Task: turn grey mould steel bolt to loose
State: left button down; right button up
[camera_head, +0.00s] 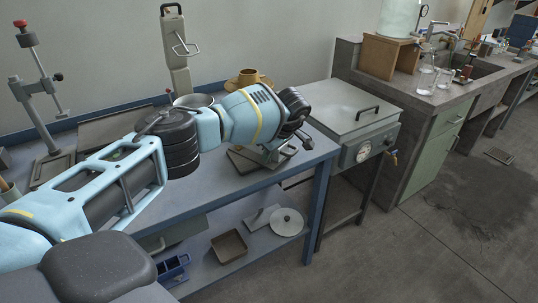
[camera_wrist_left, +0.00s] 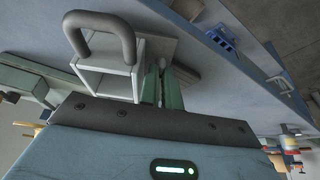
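A low grey piece (camera_head: 250,160), which may be the mould, sits on the blue-framed bench, partly hidden under my left wrist. My left gripper (camera_head: 285,152) is just over its right side, largely hidden by the wrist. In the left wrist view a pale grey box (camera_wrist_left: 105,78) with a dark rounded loop handle stands beside two greenish finger-like parts (camera_wrist_left: 162,88), set close together. I cannot make out the steel bolt, nor whether the fingers touch or hold it. My right gripper is in neither view.
A grey pan (camera_head: 193,101) and a brass-coloured pot (camera_head: 248,78) stand behind my arm. A hand press (camera_head: 40,85) is at the left. A grey lidded unit (camera_head: 350,108) with a gauge adjoins the bench on the right. The lower shelf holds a brown tray (camera_head: 229,246) and a blue rack (camera_head: 172,270).

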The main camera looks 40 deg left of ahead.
pick_arm(q)
jog(key=shift+n, duration=0.5)
jog(key=c, duration=1.9)
grip_release()
